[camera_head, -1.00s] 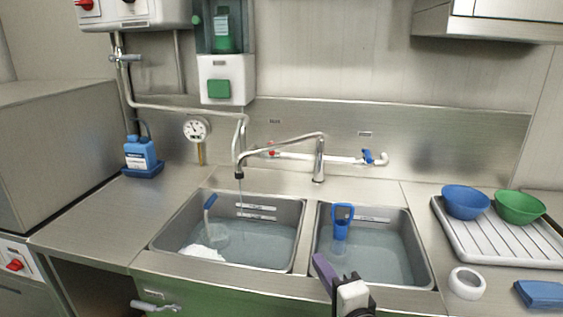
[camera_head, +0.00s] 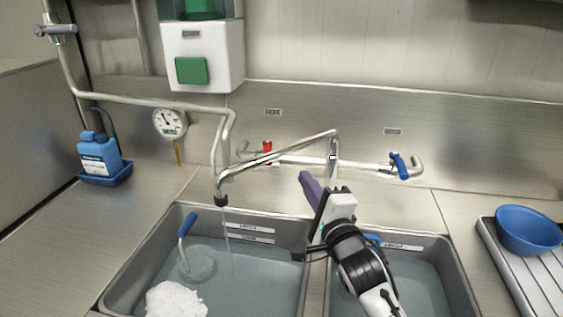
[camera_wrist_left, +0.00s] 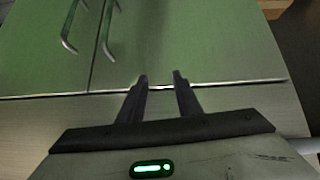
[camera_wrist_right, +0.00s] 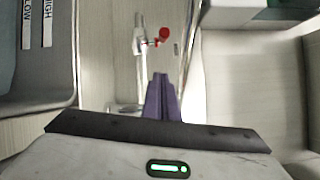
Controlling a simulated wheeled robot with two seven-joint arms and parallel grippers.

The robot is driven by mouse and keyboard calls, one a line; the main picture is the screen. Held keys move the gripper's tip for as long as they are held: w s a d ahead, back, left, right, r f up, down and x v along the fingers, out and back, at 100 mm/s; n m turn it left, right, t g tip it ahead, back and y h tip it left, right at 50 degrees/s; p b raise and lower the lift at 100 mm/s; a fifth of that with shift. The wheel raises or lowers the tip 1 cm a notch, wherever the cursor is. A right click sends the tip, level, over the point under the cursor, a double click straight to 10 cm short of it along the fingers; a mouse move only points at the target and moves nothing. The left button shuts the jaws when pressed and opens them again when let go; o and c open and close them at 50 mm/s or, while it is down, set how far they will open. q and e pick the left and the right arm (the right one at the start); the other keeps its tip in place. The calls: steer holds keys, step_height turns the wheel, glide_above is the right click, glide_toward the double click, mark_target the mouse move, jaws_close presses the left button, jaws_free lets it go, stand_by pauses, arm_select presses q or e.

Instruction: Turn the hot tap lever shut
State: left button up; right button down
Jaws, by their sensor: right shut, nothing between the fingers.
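The hot tap lever (camera_head: 267,148) is small and red, on the left part of the white tap pipe below a wall label. It also shows in the right wrist view (camera_wrist_right: 161,37), ahead of the fingers. A thin stream of water (camera_head: 228,240) falls from the spout (camera_head: 221,199) into the left basin. My right gripper (camera_head: 304,176) has purple fingers, shut and empty. It is in front of the tap, right of the red lever and apart from it. My left gripper (camera_wrist_left: 160,76) is open and empty, facing green cabinet doors.
A blue lever (camera_head: 399,166) sits on the pipe's right end. The swivel spout arm (camera_head: 280,158) crosses in front of the pipe. A soap dispenser (camera_head: 202,57), a gauge (camera_head: 170,122) and a blue jug (camera_head: 98,154) are left. A blue bowl (camera_head: 528,230) stands right.

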mark_target(268, 150)
steer(key=w+a+r+b, duration=0.1)
steer(key=w+a+b, duration=0.1)
steer(key=w+a, duration=0.3)
steer(key=shift+w+a, duration=0.4)
steer(key=shift+w, duration=0.1)
steer(key=shift+w+d+b, duration=0.1)
steer(key=shift+b, duration=0.2)
